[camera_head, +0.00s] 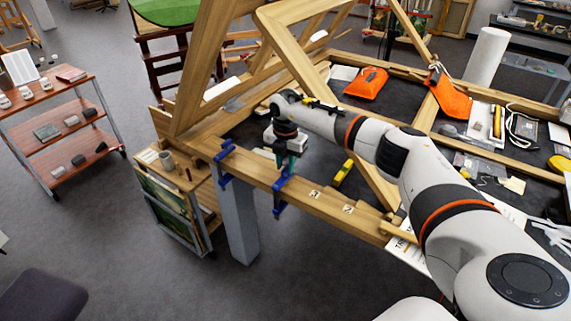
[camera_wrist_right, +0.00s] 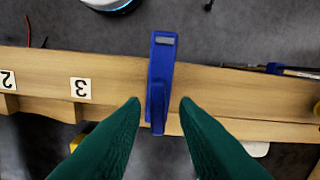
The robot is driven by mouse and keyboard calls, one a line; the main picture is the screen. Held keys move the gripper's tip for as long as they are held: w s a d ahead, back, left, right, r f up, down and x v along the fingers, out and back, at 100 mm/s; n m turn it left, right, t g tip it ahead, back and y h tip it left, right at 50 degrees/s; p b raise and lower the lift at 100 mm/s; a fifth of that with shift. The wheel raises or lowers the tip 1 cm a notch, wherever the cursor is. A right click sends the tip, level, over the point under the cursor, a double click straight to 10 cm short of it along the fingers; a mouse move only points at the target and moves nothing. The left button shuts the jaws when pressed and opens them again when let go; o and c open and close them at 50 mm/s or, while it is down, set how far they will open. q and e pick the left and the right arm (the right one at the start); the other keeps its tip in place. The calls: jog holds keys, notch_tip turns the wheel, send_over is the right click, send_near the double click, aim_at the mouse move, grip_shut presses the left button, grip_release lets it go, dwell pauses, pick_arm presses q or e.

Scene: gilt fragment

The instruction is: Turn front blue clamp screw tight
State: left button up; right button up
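A blue clamp (camera_head: 281,192) grips the front wooden beam below my right gripper. In the right wrist view the same clamp (camera_wrist_right: 161,62) crosses the beam between my fingers, with a narrower blue part standing toward me at its lower end. My right gripper (camera_head: 286,156) points down with green fingers. In the wrist view the gripper (camera_wrist_right: 160,103) is open, one fingertip on each side of the clamp, with gaps. Whether it touches anything is not clear. The screw is not clearly visible. A second blue clamp (camera_head: 224,164) sits at the beam's left end. My left gripper is not in view.
The front beam (camera_head: 325,205) carries labels 2 and 3 right of the clamp. A yellow tool (camera_head: 343,172) lies behind it. Slanted wooden beams (camera_head: 290,45) rise behind the gripper. Orange pouches (camera_head: 366,82) lie on the bench. Floor in front is open.

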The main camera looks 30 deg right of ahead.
aim_at(285, 167)
jog(key=shift+s+f, duration=0.1)
jog(key=shift+r, duration=0.4)
notch_tip(285, 167, up, 11)
jog(key=b, duration=0.3)
jog(key=shift+r, duration=0.1)
